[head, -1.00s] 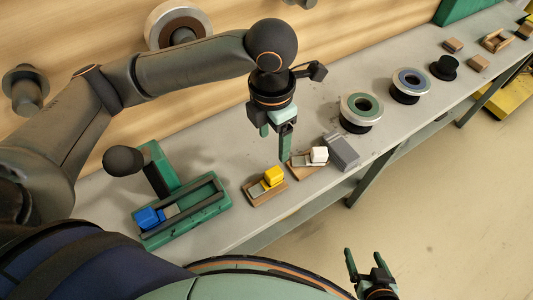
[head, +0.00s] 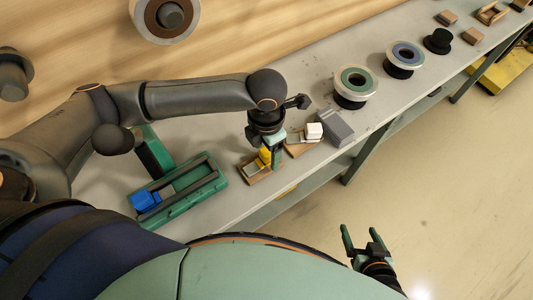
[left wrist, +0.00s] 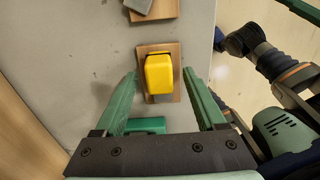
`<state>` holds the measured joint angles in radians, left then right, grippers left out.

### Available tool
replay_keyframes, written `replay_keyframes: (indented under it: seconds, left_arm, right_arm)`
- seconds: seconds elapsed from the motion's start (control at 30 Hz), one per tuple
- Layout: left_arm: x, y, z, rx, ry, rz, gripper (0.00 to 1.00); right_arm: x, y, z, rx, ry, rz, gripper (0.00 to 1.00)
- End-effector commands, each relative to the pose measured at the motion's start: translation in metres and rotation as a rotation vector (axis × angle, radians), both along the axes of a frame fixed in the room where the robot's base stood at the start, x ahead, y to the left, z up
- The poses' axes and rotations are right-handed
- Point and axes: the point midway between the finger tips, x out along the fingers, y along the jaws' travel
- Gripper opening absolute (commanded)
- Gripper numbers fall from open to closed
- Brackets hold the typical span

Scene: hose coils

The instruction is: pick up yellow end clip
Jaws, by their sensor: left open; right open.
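The yellow end clip (head: 264,156) sits on a small wooden block (head: 251,171) on the grey bench. In the left wrist view the yellow end clip (left wrist: 159,73) stands between and just beyond the tips of my left gripper, above its wooden block (left wrist: 173,52). My left gripper (left wrist: 164,80) is open, one green finger on each side, with nothing held. In the head view my left gripper (head: 276,158) hangs at the clip and partly covers it. My right gripper (head: 362,236) is open and empty, off the bench over the floor.
A green tray (head: 215,184) with a blue clip (head: 144,200) lies to the left. A white clip (head: 314,131) on wood and a grey block (head: 335,128) stand close to the right. Hose coils (head: 355,84) stand farther along the bench (head: 300,70).

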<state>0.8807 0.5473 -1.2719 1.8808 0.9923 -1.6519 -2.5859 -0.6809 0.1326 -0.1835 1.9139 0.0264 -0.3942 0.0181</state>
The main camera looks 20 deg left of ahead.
Motion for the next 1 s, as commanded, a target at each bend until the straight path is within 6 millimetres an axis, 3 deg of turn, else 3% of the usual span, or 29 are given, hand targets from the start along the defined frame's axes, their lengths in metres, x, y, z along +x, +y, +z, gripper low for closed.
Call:
replay_keyframes:
  seconds: [0.23, 0.87, 1.0]
  left_arm:
    - [0.0001, -0.0001, -0.0019, -0.001, -0.001, 0.0, 0.72]
    - [0.0003, 0.0001, -0.0014, 0.0, -0.001, 0.001, 0.02]
    - [0.0003, 0.0001, -0.0013, 0.0, -0.001, 0.001, 0.0]
  right_arm:
    - [0.0003, 0.0002, 0.0, 0.0, 0.0, 0.0, 0.83]
    - [0.0009, 0.0006, 0.0005, 0.001, -0.002, 0.001, 0.83]
    - [0.0009, 0.0006, 0.0006, 0.001, -0.002, 0.001, 0.83]
